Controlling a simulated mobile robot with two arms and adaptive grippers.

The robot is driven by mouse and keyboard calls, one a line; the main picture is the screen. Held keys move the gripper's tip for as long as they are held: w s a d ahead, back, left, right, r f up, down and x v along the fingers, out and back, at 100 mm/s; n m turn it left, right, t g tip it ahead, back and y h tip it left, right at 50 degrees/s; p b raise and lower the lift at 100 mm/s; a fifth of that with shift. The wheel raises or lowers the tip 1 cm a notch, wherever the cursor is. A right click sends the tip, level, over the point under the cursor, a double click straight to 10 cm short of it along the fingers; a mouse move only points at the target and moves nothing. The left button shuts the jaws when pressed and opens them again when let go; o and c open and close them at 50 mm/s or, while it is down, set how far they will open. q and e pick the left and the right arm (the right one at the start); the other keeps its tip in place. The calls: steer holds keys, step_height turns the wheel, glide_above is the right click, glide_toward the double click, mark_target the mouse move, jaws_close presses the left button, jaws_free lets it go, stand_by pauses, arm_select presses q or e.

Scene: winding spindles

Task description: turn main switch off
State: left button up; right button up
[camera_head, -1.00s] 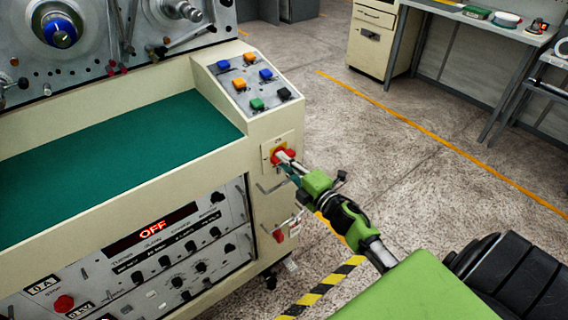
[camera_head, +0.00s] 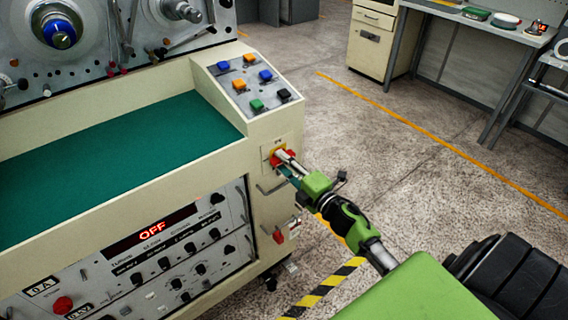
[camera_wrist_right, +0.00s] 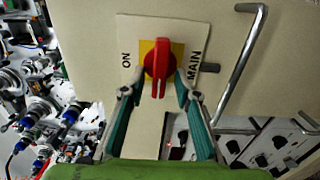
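The main switch is a red rotary knob (camera_wrist_right: 160,68) on a yellow square, with "ON" printed at left and "MAIN" at right in the right wrist view. Its grip bar points down in that view. The knob also shows in the head view (camera_head: 281,158), partly hidden by my right gripper (camera_head: 289,161). The teal fingers of my right gripper (camera_wrist_right: 163,80) stand on both sides of the knob; a small gap to the grip bar seems visible. The machine's red display (camera_head: 152,230) reads OFF. My left gripper is not in view.
A metal handle bar (camera_wrist_right: 243,65) stands close to the right finger. A panel of coloured buttons (camera_head: 256,83) is above the switch. A smaller red switch (camera_head: 279,236) is below it. Open floor (camera_head: 400,170) lies right of the machine, with a workbench (camera_head: 485,22) farther back.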

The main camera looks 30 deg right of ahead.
steer(key=shift+s, duration=0.1)
steer(key=s, duration=1.1)
steer(key=shift+s+d, duration=0.4)
steer(key=shift+d, duration=0.05)
steer(key=s+a+f+m+g+h, duration=0.1)
steer(key=s+f+m+g, duration=0.25)
steer(key=f, duration=0.75)
steer(key=s+a+f+m+g+h, duration=0.1)
steer(key=s+f+m+g, duration=0.2)
steer(key=f, duration=0.7)
steer(key=s+a+f+m+g+h, duration=0.1)
steer(key=s+f+m, duration=0.35)
steer(key=f, duration=0.65)
steer(key=s+a+f+m+g, duration=0.2)
steer(key=s+f, duration=0.4)
steer(key=s, duration=0.3)
steer(key=s+a+f+m+g+y+p, duration=0.1)
steer(key=s+a+f+g, duration=0.3)
steer(key=s, duration=0.6)
steer(key=s+a+f+m+g, duration=0.2)
steer(key=s+a+f, duration=0.3)
steer(key=s+f, duration=0.3)
steer(key=shift+s+f+m+g, duration=0.3)
steer(key=shift+s+g, duration=0.45)
steer(key=shift+s, duration=0.4)
